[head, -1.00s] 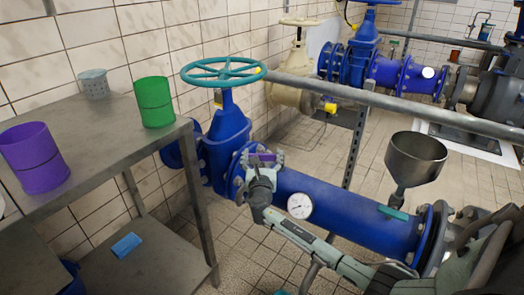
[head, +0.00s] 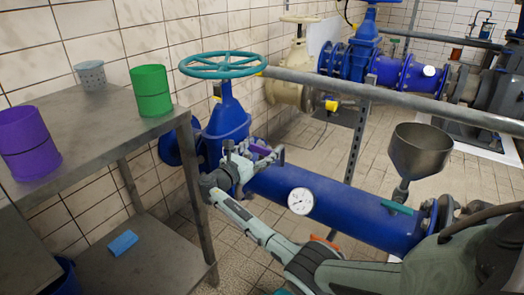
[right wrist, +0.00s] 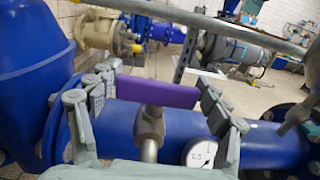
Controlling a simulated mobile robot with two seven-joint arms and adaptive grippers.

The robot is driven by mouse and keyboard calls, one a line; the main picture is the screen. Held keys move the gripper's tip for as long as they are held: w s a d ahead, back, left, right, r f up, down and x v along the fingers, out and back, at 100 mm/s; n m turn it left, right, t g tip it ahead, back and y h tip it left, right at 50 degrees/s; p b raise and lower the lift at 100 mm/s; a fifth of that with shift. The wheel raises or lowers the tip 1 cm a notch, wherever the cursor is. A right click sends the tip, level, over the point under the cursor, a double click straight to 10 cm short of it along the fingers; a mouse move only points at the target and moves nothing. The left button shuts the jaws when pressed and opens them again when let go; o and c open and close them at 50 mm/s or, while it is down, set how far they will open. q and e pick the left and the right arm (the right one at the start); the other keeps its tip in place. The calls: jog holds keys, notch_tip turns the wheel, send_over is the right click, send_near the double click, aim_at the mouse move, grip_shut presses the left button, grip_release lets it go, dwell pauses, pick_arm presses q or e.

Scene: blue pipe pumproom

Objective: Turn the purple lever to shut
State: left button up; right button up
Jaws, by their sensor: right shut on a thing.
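The purple lever (head: 261,147) is on a small valve stem on top of the blue pipe, just right of the blue gate valve. It also shows in the right wrist view as a flat purple bar (right wrist: 158,94) on a metal stem. My right gripper (head: 257,153) is shut on the lever, with its grey jointed fingers at both ends of the bar. The fingers partly hide the lever in the head view. My left gripper is not in view.
A large teal handwheel (head: 223,65) stands above the blue gate valve. A round gauge (head: 300,201) and a metal funnel (head: 420,155) are farther right along the pipe. A grey table (head: 110,130) with a purple can (head: 28,145) and a green can (head: 150,91) is at left.

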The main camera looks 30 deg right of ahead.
dwell(0.3)
jog(key=o, duration=1.2)
jog(key=shift+c, duration=0.2)
jog(key=v, duration=1.2)
jog(key=shift+a, duration=0.1)
